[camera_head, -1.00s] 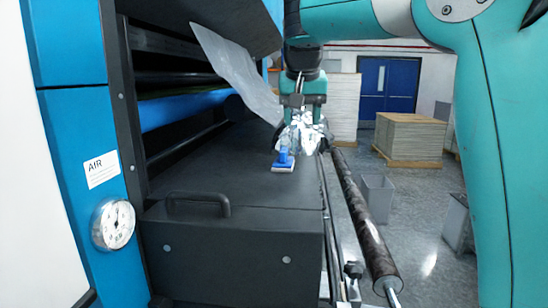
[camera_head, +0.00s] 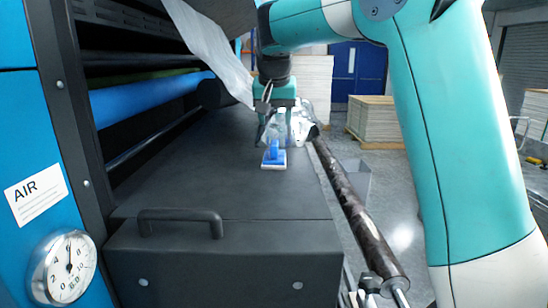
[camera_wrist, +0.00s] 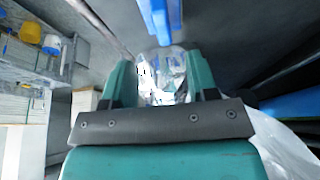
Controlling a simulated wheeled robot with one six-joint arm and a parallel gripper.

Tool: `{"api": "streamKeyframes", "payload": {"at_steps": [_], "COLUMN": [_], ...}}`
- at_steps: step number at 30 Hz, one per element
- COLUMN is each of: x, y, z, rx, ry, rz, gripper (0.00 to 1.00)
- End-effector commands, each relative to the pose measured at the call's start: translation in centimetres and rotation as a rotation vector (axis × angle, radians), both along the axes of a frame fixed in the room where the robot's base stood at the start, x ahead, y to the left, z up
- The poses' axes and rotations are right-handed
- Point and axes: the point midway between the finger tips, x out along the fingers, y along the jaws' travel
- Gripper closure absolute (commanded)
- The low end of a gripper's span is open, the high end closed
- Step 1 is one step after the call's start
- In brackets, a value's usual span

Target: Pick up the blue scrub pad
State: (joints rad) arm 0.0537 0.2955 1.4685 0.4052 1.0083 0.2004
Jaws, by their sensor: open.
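The blue scrub pad (camera_head: 273,157), with a blue handle on a pale base, sits on the dark flat top of the machine (camera_head: 215,180). My gripper (camera_head: 277,121) points down above and behind the pad. In the wrist view my gripper (camera_wrist: 163,75) is open, with its two teal fingers apart. Shiny clear material shows between or beyond them; I cannot tell how near it is. A blue piece at the top edge there looks like the scrub pad (camera_wrist: 160,18), outside the fingers and partly cut off.
A black handle (camera_head: 180,216) rises at the machine's front edge. A dark roller (camera_head: 352,212) runs along the right side. A blue roller (camera_head: 150,98) and a hanging clear sheet (camera_head: 208,50) are at the left.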

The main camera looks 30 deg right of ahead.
Motion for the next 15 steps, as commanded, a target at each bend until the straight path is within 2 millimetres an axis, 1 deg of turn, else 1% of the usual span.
{"api": "streamKeyframes", "payload": {"at_steps": [3, 6, 11, 15], "x": [0.7, 1.1, 1.5, 2.3], "y": [-0.6, -0.9, -1.3, -1.8], "z": [-2.0, -3.2, -4.1, -5.4], "rx": [0.0, -0.001, 0.0, 0.0], "ry": [0.005, 0.002, 0.0, 0.005], "rz": [-0.002, -0.002, -0.001, -0.004], "gripper": [0.47, 0.47, 0.47, 0.47]}}
